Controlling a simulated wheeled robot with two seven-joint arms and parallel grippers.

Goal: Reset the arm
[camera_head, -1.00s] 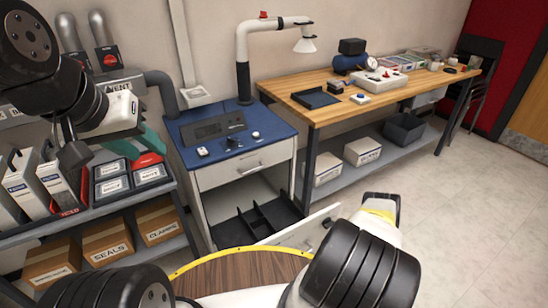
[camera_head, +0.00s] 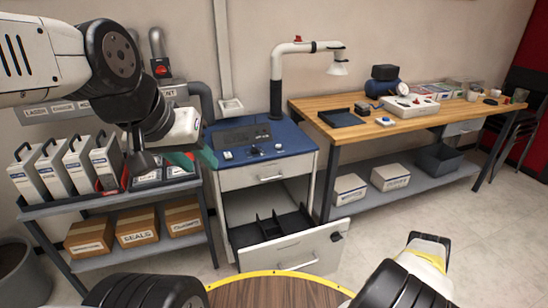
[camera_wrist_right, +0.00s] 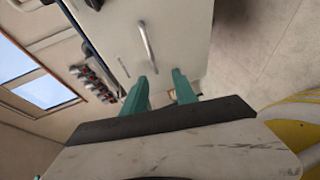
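My left arm comes in from the upper left of the head view, raised in front of the shelf unit. Its left gripper (camera_head: 195,160) has teal fingers that point right, partly hidden behind the wrist; their gap is not clear. My right arm (camera_head: 408,280) shows only in part at the lower right of the head view, and its fingers are out of sight there. In the right wrist view the right gripper (camera_wrist_right: 160,92) has two teal fingers apart with nothing between them. A pale panel with a metal handle (camera_wrist_right: 145,43) shows beyond them.
A blue-topped cabinet (camera_head: 306,139) has its lower drawer (camera_head: 280,259) pulled out. A wooden workbench (camera_head: 365,131) stands right of it. The shelf unit (camera_head: 60,208) at left holds upright boxes and cardboard cartons. Floor at the right is clear.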

